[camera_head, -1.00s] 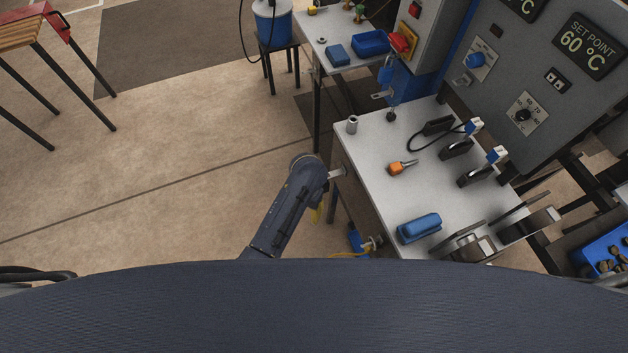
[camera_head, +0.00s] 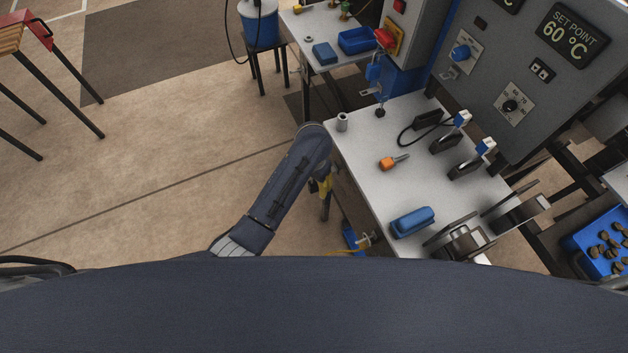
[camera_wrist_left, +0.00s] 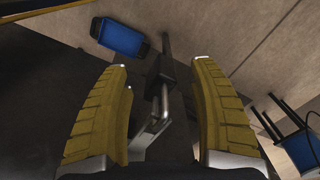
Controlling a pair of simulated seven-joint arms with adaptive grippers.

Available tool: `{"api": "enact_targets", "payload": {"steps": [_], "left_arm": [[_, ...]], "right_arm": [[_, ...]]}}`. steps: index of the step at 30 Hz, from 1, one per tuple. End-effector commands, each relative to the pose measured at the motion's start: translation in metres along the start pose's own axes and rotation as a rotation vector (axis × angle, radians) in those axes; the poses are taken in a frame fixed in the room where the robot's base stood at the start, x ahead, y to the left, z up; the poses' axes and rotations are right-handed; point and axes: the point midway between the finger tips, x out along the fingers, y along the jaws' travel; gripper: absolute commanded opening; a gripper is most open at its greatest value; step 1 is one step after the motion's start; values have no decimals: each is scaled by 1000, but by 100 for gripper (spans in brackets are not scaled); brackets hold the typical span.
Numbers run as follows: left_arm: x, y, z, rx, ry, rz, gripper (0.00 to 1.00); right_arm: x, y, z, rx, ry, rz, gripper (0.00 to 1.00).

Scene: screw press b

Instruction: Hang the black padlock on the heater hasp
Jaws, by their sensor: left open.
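My left gripper (camera_head: 324,200) hangs beside the left edge of the bench, lower than its top, partly hidden by my forearm. In the left wrist view its two yellow fingers (camera_wrist_left: 160,78) are apart, with nothing clearly held between them. A small black rounded thing (camera_head: 380,112) at the bench's far left corner may be the padlock; it is too small to be sure. A small metal plate (camera_head: 369,92) beside the blue box (camera_head: 386,76) may be the hasp. My right gripper is out of view.
A grey panel (camera_head: 500,75) rises behind. A dark rod with a block (camera_wrist_left: 164,80) shows between my fingers in the wrist view.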

Motion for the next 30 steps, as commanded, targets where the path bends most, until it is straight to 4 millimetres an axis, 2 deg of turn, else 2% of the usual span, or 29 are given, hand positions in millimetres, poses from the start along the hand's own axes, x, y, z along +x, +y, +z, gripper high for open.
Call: {"api": "enact_targets", "payload": {"steps": [9, 20, 30], "left_arm": [[23, 0, 0, 0, -1, 0, 61], [25, 0, 0, 0, 1, 0, 63], [25, 0, 0, 0, 1, 0, 23]], "right_arm": [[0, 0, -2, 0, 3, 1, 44], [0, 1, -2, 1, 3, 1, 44], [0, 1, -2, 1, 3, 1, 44]]}}
